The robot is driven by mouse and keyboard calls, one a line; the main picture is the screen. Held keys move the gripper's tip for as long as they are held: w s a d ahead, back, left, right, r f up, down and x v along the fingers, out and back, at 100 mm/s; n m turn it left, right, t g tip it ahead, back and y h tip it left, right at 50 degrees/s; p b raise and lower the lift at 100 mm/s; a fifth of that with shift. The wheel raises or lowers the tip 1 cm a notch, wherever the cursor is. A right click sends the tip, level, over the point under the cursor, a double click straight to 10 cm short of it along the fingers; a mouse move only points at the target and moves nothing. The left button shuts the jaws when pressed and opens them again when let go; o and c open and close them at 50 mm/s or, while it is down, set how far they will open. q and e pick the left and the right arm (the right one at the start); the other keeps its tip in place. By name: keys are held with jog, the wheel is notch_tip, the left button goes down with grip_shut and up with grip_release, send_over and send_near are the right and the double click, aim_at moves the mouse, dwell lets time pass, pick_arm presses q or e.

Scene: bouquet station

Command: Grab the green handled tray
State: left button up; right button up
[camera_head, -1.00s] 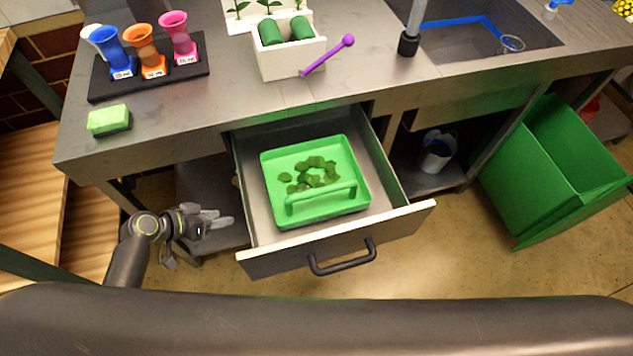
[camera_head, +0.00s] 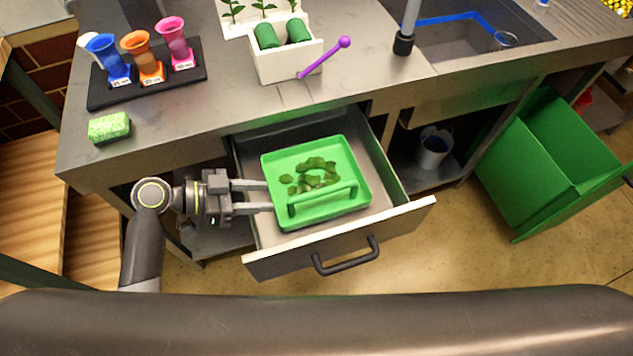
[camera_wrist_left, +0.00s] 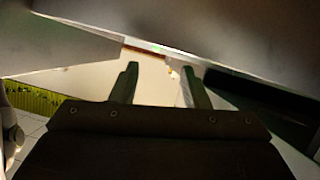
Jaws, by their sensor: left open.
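The green handled tray (camera_head: 272,170) lies in the open drawer (camera_head: 388,211), with several dark green leaves (camera_head: 316,170) in it. Its raised bar handle (camera_head: 322,196) runs along the near side. My left gripper (camera_head: 268,196) is open, its fingers pointing right at the tray's left side, near the drawer's left wall. I cannot tell whether a fingertip touches the tray. In the left wrist view, the two fingers (camera_wrist_left: 158,84) are apart with nothing seen between them, and the tray cannot be made out. My right gripper is not in view.
The drawer's front panel with its black handle (camera_head: 347,257) stands out toward me. On the counter (camera_head: 215,105) above are a green sponge (camera_head: 109,127), a black rack of coloured cups (camera_head: 148,84) and a white box (camera_head: 287,63). A green bin (camera_head: 543,170) stands at right.

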aim_at(303, 195)
pick_arm(q)
jog(key=x, duration=0.5)
jog(key=shift+w+d+p, duration=0.1)
jog(key=shift+d+p, duration=0.1)
jog(key=shift+p, duration=0.2)
jog(key=x, duration=0.1)
jog(key=p+x, duration=0.1)
jog(key=x, duration=0.3)
jog(key=shift+d+r+p, duration=0.15)
jog(key=shift+r+p, duration=0.1)
jog(key=shift+p, duration=0.05)
jog(key=shift+d+f, duration=0.15)
jog(key=shift+d, duration=0.05)
grip_shut()
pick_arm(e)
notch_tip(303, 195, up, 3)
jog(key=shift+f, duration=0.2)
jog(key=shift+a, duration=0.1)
